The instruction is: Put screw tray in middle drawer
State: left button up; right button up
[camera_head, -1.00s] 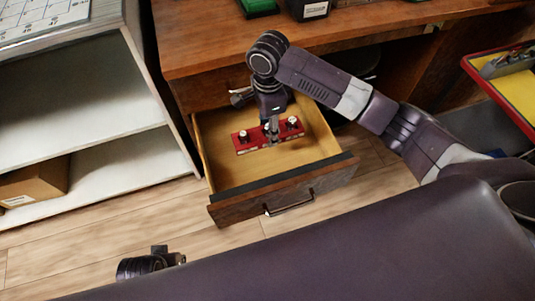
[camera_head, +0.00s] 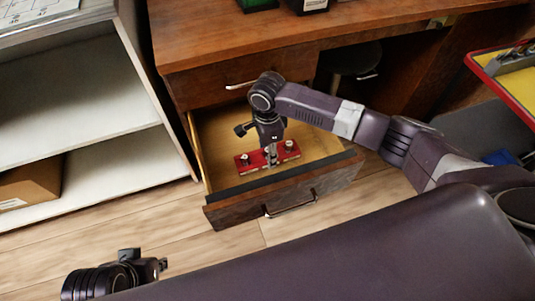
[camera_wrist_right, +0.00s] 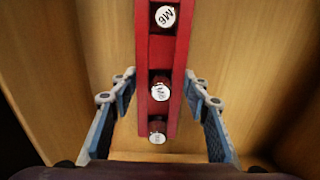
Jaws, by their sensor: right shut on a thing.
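The screw tray (camera_head: 247,161) is a red bar with white-topped jars in a row. It shows in the right wrist view (camera_wrist_right: 160,50), with lids marked M6 and M8. It is within the open drawer (camera_head: 225,143), near its front wall; whether it touches the floor I cannot tell. My right gripper (camera_head: 271,160) points down and is shut on the tray's middle. In the right wrist view its fingers (camera_wrist_right: 159,88) flank the tray. My left gripper (camera_head: 146,266) is at the bottom left of the head view, away from the tray, its jaws unclear.
A closed drawer (camera_head: 200,88) with a handle is above the open one, under the wooden desktop (camera_head: 200,40). A white shelf (camera_head: 90,110) with a cardboard box (camera_head: 28,185) stands at the left. A stool (camera_head: 357,60) is under the desk. A red-rimmed tray (camera_head: 500,78) is at the right.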

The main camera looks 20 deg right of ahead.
jog(key=shift+w+f, duration=0.1)
jog(key=shift+f, duration=0.2)
pick_arm(q)
jog(key=shift+f, duration=0.1)
pick_arm(e)
jog(key=shift+r, duration=0.1)
jog(key=o, duration=1.4)
jog(key=shift+f, duration=0.2)
jog(key=shift+c, duration=0.2)
jog(key=shift+r, duration=0.1)
notch_tip(320, 180, up, 4)
jog(key=shift+r+p, duration=0.1)
jog(key=shift+p, duration=0.75)
notch_tip(320, 180, up, 7)
jog(key=shift+f+p, duration=0.1)
jog(key=shift+p, duration=0.9)
pick_arm(q)
jog(key=s+x, duration=0.1)
jog(key=x, duration=0.7)
jog(key=shift+f+g, duration=0.3)
jog(key=shift+f, duration=0.25)
pick_arm(e)
jog(key=shift+r, duration=0.6)
